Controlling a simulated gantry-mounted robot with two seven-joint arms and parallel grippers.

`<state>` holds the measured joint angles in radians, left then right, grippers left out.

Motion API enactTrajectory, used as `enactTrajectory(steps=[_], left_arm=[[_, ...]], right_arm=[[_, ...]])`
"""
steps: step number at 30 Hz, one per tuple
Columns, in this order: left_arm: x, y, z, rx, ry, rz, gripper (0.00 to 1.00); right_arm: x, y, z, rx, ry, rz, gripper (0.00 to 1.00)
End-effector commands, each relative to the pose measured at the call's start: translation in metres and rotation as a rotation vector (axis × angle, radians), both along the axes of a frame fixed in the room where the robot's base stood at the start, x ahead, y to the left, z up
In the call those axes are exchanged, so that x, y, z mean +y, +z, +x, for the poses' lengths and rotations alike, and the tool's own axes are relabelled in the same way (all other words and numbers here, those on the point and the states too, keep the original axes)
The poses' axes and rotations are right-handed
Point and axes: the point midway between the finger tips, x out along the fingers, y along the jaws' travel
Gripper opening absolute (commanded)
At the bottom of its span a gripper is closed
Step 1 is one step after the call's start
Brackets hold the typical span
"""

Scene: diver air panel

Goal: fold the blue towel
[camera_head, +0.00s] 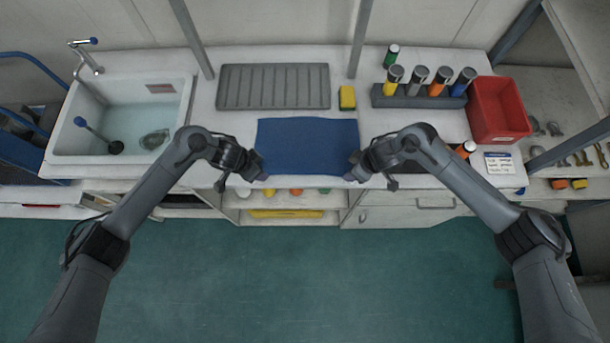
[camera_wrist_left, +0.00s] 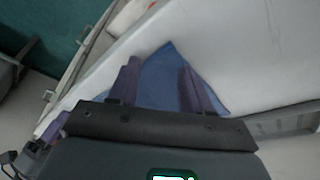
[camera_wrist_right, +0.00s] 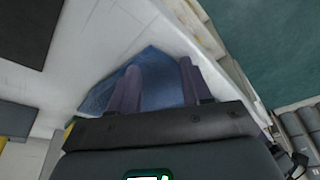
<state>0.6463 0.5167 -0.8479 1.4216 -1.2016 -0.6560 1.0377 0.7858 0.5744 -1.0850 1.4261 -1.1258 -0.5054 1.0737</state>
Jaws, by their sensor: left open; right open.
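The blue towel (camera_head: 308,143) lies spread out as a rough rectangle on the white counter, near its front edge. In the head view, my left gripper (camera_head: 262,174) is at its front left corner and my right gripper (camera_head: 352,176) is at its front right corner. In the left wrist view, a towel corner (camera_wrist_left: 165,80) shows between and beyond the open fingers of the left gripper (camera_wrist_left: 157,85). In the right wrist view, the towel (camera_wrist_right: 150,85) shows between and beside the open fingers of the right gripper (camera_wrist_right: 160,82). Whether the fingertips touch the cloth I cannot tell.
A grey ribbed rack (camera_head: 273,87) and a yellow sponge (camera_head: 347,97) stand behind the towel. A sink (camera_head: 70,135) is at left. A bottle holder (camera_head: 415,101) and a red bin (camera_head: 498,112) are at right. Open shelves lie below the counter's front edge.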

Motion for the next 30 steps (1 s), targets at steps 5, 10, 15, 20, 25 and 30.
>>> enactTrajectory(steps=[5, 10, 15, 20, 25, 30], left_arm=[[0.0004, -0.0013, -0.0008, 0.002, 0.000, 0.001, 0.36], [0.0004, -0.0014, -0.0010, 0.003, 0.000, 0.002, 0.23], [0.0004, -0.0016, -0.0011, 0.003, 0.000, 0.002, 0.10], [0.0004, -0.0017, -0.0011, 0.003, 0.000, 0.002, 0.00], [0.0005, -0.0017, -0.0012, 0.003, 0.000, 0.002, 0.00], [0.0005, -0.0017, -0.0012, 0.003, 0.000, 0.002, 0.00]], right_arm=[[-0.0004, -0.0014, -0.0007, 0.002, -0.001, -0.001, 0.35], [-0.0004, -0.0017, -0.0011, 0.002, 0.000, -0.002, 0.22], [-0.0005, -0.0018, -0.0013, 0.003, 0.001, -0.001, 0.09], [-0.0005, -0.0020, -0.0015, 0.004, 0.001, -0.002, 0.00], [-0.0005, -0.0021, -0.0016, 0.004, 0.001, -0.002, 0.00], [-0.0007, -0.0022, -0.0015, 0.004, 0.001, -0.002, 0.00]])
